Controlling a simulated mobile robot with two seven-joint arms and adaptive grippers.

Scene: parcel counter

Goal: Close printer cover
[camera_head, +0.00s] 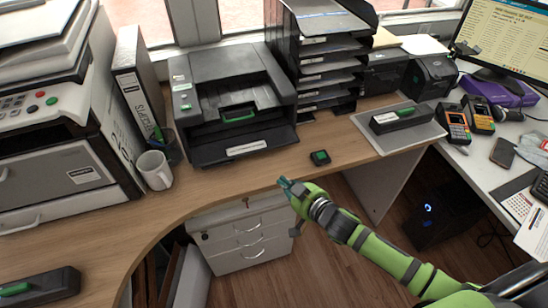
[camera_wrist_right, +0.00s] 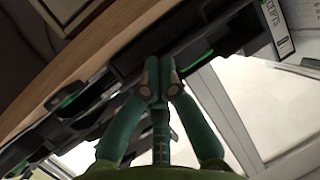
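The black printer (camera_head: 190,70) stands on the wooden desk, left of the middle in the head view. A dark flap with a white label (camera_head: 246,147) is folded down at its front, lying almost level. A green handle (camera_head: 238,117) shows in the front recess above the flap. My right gripper (camera_head: 284,183) is at the desk's front edge, lower right of the flap and apart from it. Its teal fingers look closed together and empty, also in the right wrist view (camera_wrist_right: 160,70). My left gripper is not in view.
A white mug (camera_head: 154,170) and a pen cup (camera_head: 168,150) stand left of the printer. A stack of black trays (camera_head: 318,60) stands to its right. A small black object with a green top (camera_head: 320,157) lies on the desk right of the flap.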

